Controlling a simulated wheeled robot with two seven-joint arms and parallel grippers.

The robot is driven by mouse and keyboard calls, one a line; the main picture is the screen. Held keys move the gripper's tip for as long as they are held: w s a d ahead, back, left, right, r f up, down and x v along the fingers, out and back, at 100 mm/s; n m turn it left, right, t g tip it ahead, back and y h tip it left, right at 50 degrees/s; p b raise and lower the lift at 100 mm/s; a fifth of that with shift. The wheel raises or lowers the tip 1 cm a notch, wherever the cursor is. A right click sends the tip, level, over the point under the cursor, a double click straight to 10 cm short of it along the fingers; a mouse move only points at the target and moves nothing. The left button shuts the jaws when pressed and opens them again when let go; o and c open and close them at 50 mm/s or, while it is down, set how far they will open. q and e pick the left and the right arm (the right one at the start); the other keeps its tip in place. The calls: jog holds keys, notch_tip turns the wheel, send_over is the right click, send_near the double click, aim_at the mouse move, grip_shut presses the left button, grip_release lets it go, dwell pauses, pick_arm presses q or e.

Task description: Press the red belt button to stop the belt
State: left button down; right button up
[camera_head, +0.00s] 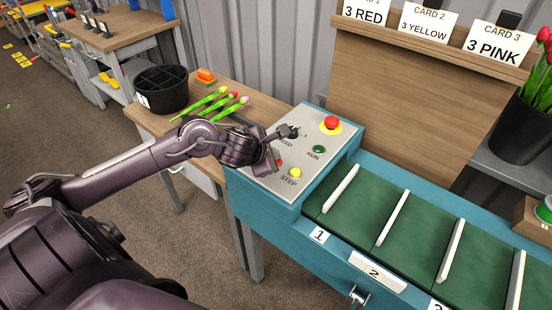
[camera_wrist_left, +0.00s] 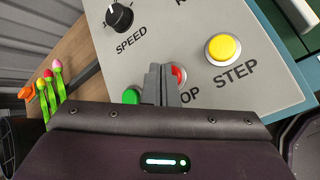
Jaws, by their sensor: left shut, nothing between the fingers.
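The control panel (camera_head: 290,180) is a light grey plate on the teal belt housing. A small red button (camera_wrist_left: 178,76) on it, with the label ending "OP", is partly hidden by my left gripper (camera_wrist_left: 161,72). A sliver of this red button (camera_head: 279,162) also shows in the head view beside the fingers. My left gripper (camera_head: 270,152) is shut and empty, its fingertips over the panel at the button's left side; I cannot tell whether they touch it. A larger red mushroom button (camera_head: 331,123) on a yellow base stands at the panel's far corner. My right gripper is not in view.
A yellow STEP button (camera_wrist_left: 223,49), a green button (camera_wrist_left: 131,96) and a black SPEED knob (camera_wrist_left: 119,17) sit close around the fingers. The green RUN lamp (camera_head: 319,149) is farther back. The green belt (camera_head: 350,208) with white dividers lies to the right, tulips (camera_head: 212,105) to the left.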

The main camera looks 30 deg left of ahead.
pick_arm(q)
jog(key=shift+r, duration=0.55)
jog(key=shift+r+p, duration=2.05)
jog(key=shift+r, duration=0.5)
jog(key=shift+f, duration=0.1)
